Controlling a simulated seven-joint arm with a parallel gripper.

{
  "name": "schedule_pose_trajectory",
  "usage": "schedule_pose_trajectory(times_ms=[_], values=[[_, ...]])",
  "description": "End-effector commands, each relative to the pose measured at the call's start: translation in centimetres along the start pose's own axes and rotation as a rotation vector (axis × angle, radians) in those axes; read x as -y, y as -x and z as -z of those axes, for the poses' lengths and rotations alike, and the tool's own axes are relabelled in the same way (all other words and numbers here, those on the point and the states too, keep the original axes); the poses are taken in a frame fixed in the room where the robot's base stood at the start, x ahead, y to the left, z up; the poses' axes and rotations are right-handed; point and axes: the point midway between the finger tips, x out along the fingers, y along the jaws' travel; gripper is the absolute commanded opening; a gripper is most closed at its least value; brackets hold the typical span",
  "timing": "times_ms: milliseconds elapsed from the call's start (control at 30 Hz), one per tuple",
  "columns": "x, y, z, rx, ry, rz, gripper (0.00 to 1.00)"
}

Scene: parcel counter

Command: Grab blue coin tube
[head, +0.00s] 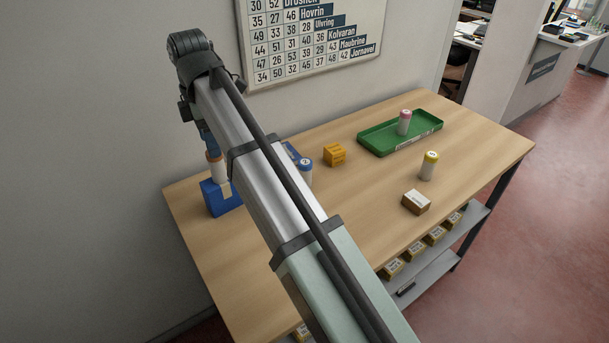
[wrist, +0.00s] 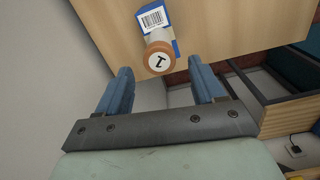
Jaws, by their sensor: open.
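The blue-capped coin tube (head: 306,168) is white with a blue cap. It stands on the counter just right of my arm in the head view, its lower left side partly hidden by the arm. My gripper (wrist: 163,88) is open and empty. In the wrist view its blue fingers are spread apart below an orange-capped white tube (wrist: 158,61), which is not between the fingertips as far as I can see. The orange-capped tube is at a blue block (head: 218,198) at the counter's left in the head view, under my gripper.
A green tray (head: 372,144) holds a pink-capped tube (head: 404,123). A yellow-capped tube (head: 428,168), an orange box (head: 335,154) and a brown box (head: 416,203) stand on the counter (head: 470,150). A wall board (head: 310,45) hangs behind. Clear counter lies between these things.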

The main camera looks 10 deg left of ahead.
Motion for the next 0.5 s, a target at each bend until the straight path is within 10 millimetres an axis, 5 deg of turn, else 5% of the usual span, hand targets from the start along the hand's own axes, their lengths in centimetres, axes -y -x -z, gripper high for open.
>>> schedule_pose_trajectory(times_ms=[500], values=[[-0.1,0.0,-1.0,0.0,-0.014,0.0,0.71]])
